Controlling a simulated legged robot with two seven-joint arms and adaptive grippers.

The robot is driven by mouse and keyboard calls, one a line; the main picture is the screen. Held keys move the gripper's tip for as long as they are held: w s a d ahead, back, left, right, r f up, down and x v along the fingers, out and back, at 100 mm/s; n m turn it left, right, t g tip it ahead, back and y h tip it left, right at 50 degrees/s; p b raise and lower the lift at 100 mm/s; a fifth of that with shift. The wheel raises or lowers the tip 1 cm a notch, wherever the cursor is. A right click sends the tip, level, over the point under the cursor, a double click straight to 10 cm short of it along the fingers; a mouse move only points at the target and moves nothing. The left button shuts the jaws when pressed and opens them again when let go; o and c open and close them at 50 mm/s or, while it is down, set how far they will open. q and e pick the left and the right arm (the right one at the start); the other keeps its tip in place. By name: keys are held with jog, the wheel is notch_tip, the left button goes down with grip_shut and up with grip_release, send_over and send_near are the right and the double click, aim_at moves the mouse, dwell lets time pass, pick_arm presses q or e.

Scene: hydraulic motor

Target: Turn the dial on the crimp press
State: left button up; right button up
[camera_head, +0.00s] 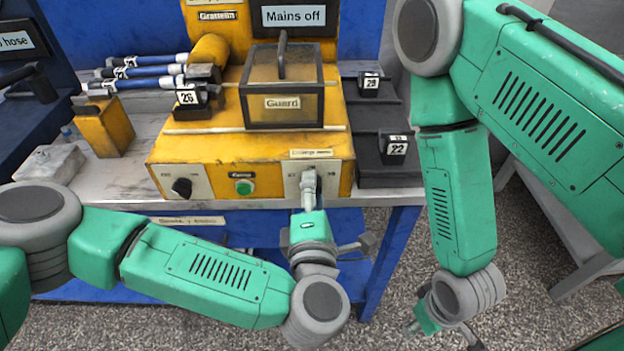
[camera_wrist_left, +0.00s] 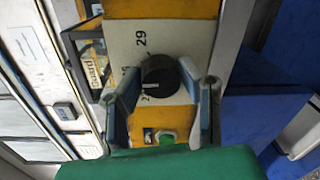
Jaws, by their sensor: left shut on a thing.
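The yellow crimp press (camera_head: 220,150) stands on the bench. Its front has a black knob (camera_head: 181,187) on the left, a green button (camera_head: 244,187) in the middle and a dial plate at the right. My left gripper (camera_head: 309,184) is at that right plate and covers its dial in the head view. In the left wrist view the black dial (camera_wrist_left: 160,75) sits between the two fingers, which are shut on it. Its white mark shows, and "29" is printed on the plate above it; other numbers are partly hidden. My right gripper (camera_head: 440,325) hangs low at the right, away from the press, fingers unclear.
A clear guard box (camera_head: 284,95) sits on the press under a "Mains off" sign (camera_head: 294,17). Blocks marked 26 (camera_head: 189,97), 29 (camera_head: 370,82) and 22 (camera_head: 395,149) stand around it. Blue-ended hoses (camera_head: 140,72) lie at the left. Open floor lies before the bench.

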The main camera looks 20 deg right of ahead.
pick_arm(q)
jog(key=shift+s+f, duration=0.2)
dwell(0.3)
jog(key=o, duration=1.1)
jog(key=shift+d, duration=0.1)
jog(key=shift+o, duration=0.2)
jog(key=shift+w, duration=0.1)
jog(key=shift+r, duration=0.1)
jog(key=v, duration=1.2)
jog(key=shift+d, duration=0.15)
